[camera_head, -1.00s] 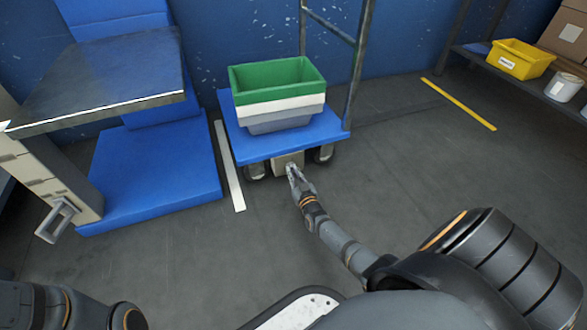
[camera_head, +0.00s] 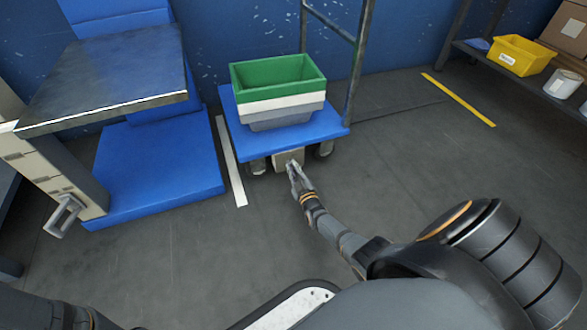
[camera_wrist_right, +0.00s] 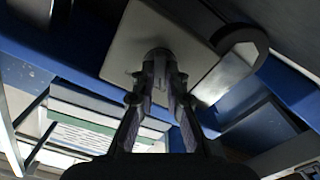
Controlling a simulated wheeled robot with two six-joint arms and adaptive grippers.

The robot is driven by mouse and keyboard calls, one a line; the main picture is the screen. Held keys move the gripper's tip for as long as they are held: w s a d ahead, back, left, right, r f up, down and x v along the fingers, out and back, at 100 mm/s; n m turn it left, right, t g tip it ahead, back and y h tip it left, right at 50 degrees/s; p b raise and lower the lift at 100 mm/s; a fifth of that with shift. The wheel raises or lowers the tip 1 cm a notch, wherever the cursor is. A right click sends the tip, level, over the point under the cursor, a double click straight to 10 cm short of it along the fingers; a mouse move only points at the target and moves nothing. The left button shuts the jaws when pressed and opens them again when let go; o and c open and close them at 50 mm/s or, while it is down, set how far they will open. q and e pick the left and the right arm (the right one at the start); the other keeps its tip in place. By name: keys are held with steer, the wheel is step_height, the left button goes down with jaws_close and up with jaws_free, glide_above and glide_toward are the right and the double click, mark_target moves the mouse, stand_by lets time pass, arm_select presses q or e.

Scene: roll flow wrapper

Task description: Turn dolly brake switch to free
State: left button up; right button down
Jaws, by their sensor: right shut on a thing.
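The blue dolly (camera_head: 232,125) stands by the wall with a stack of green, white and grey crates (camera_head: 278,90) on it. A beige brake box (camera_head: 289,156) sits under its front edge, between dark wheels. My right gripper (camera_head: 294,168) is at the front of this box. In the right wrist view my right gripper (camera_wrist_right: 164,72) is shut on the small brake switch (camera_wrist_right: 157,54) at the plate's middle; the fingers hide most of it, so its setting cannot be read. My left arm shows at the bottom left; its gripper is out of view.
A steel-topped table (camera_head: 105,85) and a blue platform (camera_head: 160,175) stand left of the dolly. A white floor line (camera_head: 231,160) runs between. A shelf at the right holds a yellow bin (camera_head: 521,56) and a white bucket (camera_head: 562,84). The floor right of the dolly is clear.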

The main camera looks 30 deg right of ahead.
steer(key=c, duration=1.4)
jaws_free()
steer(key=v, duration=1.2)
steer(key=shift+a, duration=0.1)
